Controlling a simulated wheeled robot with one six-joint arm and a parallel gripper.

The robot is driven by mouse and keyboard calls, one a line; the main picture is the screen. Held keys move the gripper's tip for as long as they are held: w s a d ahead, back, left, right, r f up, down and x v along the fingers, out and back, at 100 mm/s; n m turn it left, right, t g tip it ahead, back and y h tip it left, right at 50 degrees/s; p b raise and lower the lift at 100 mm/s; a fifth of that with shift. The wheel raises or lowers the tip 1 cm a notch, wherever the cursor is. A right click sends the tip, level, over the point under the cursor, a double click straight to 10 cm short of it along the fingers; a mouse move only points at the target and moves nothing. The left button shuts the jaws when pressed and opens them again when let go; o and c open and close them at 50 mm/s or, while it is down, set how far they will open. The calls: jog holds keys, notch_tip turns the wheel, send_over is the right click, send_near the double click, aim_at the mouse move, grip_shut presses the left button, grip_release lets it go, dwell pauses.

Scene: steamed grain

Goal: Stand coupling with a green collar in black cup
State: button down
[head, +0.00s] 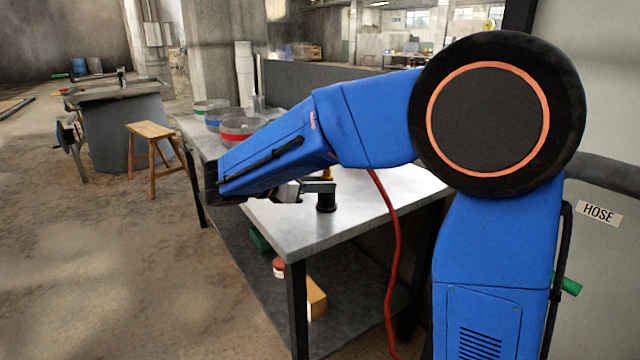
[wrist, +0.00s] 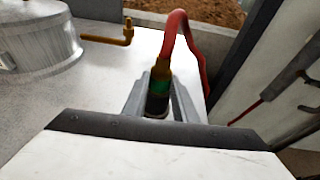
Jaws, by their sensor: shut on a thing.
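The coupling (wrist: 160,72) is brass with a green collar (wrist: 158,87), and a red hose (wrist: 174,32) bends up and over from its top. My gripper (wrist: 157,100) is shut on the coupling, with a finger on each side of it. A dark part shows below the green collar between the fingers. In the head view, my gripper (head: 318,187) is over the near part of the metal table. The black cup (head: 326,202) stands upright on the table directly under the fingertips. I cannot tell whether the coupling's lower end is inside the cup.
The metal table (head: 300,232) is bare around the cup. Several banded bowls (head: 240,133) stand at its far left. In the wrist view, a round metal vessel (wrist: 35,40) and a bent brass pipe (wrist: 112,40) are to the left. The red hose (head: 394,240) hangs past the table's right side.

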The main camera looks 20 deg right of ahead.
jog(key=c, duration=1.4)
grip_release()
jog(key=shift+o, duration=0.2)
jog(key=shift+a, duration=0.1)
